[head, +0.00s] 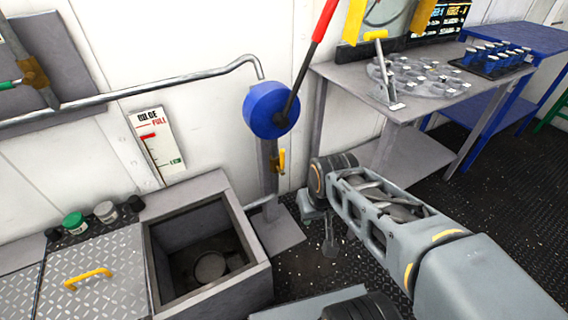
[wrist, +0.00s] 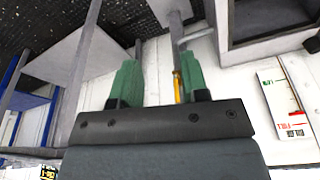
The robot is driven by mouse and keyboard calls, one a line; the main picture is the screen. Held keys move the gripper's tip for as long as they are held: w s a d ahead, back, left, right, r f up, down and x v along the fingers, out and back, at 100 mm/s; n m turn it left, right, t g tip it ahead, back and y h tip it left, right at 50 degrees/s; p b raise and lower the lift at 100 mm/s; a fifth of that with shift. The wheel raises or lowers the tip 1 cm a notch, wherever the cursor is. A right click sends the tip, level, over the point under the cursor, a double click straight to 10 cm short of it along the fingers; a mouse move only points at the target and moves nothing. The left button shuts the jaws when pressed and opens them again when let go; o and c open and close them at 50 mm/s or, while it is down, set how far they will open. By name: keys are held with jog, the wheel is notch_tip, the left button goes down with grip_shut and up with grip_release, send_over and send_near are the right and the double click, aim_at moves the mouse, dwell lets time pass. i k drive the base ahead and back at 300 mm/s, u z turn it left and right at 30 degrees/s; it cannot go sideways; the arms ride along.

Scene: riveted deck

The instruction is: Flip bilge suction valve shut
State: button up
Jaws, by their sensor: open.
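A small yellow valve lever (head: 281,160) hangs upright on the grey post under the blue hand pump (head: 271,109). A second valve, brass with a green handle (head: 10,85), sits on the pipework at the far left. No label shows which one is the bilge suction valve. In the wrist view, which looks upside down, my gripper (wrist: 157,78) is open with two green fingers. The yellow lever (wrist: 177,87) appears between them, close beside the right finger; I cannot tell if they touch. In the head view my arm reaches toward the post, and its fingers are not clear.
An open bilge well (head: 205,250) with a raised rim lies left of the post. A red-gripped pump handle (head: 318,35) slants up above. A grey bench (head: 430,95) with fittings stands to the right. The bilge gauge (head: 157,146) is on the wall.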

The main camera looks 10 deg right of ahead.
aim_at(282, 162)
jog(key=u, duration=2.9)
jog(key=k, duration=0.75)
jog(key=z, duration=2.1)
jog(key=i, duration=0.5)
jog(key=u, duration=0.1)
